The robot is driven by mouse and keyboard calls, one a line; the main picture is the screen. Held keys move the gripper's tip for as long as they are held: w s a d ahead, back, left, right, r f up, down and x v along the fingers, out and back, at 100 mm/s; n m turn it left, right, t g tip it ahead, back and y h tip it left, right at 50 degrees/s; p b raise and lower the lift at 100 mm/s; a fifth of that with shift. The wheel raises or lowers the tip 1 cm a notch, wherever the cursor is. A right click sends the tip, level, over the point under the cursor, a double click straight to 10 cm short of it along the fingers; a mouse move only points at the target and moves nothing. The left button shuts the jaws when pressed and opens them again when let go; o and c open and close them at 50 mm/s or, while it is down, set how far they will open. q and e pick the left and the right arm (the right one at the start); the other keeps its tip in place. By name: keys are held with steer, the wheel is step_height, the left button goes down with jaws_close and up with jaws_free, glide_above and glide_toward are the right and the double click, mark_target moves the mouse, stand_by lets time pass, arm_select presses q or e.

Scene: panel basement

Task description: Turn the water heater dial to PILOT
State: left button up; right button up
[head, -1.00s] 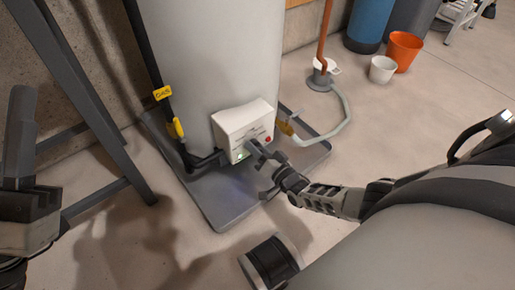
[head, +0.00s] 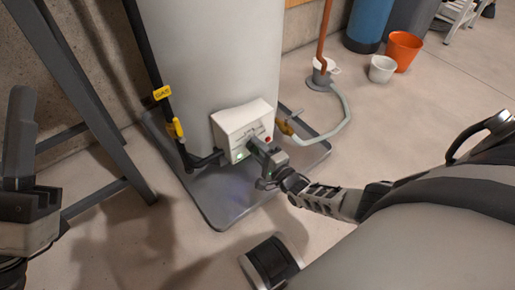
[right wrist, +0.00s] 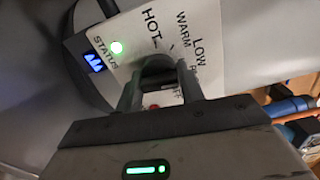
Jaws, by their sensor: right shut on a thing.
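The water heater (head: 205,50) is a tall pale tank with a white control box (head: 232,124) low on its front. My right gripper (head: 260,150) is at the box's front face. In the right wrist view its fingers (right wrist: 160,92) are shut on the dark round dial (right wrist: 158,66), one on each side. The panel (right wrist: 203,25) reads HOT, WARM and LOW, with another word partly hidden. PILOT and the dial's pointer cannot be made out. A green status light (right wrist: 117,47) is lit. My left gripper (head: 18,150) is at the left edge, away from the heater; its opening is unclear.
A black gas pipe (head: 149,55) with a yellow tag (head: 162,93) and yellow valve handle (head: 175,128) runs left of the box. A brass drain valve (head: 284,127) and hose (head: 345,115) are at right. A dark metal stand (head: 75,80) is at left. Buckets (head: 403,50) stand farther back.

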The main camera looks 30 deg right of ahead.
steer(key=m, duration=0.6)
steer(key=shift+s+f, duration=0.1)
steer(key=shift+m, duration=0.3)
stand_by(0.3)
steer(key=o, duration=1)
steer(key=shift+c, duration=0.2)
steer(key=shift+s, duration=0.2)
arm_select(q)
step_height(320, 180, down, 7)
steer(key=w+n+g+y+p, duration=0.1)
steer(key=n+y+p, duration=0.3)
steer(key=n+y, duration=0.2)
steer(key=shift+w+r+n, duration=0.2)
steer(key=shift+w+n, duration=0.1)
steer(key=shift+n, duration=0.8)
arm_select(e)
steer(key=s+d, duration=0.1)
steer(key=s, duration=1.4)
steer(key=shift+s, duration=0.25)
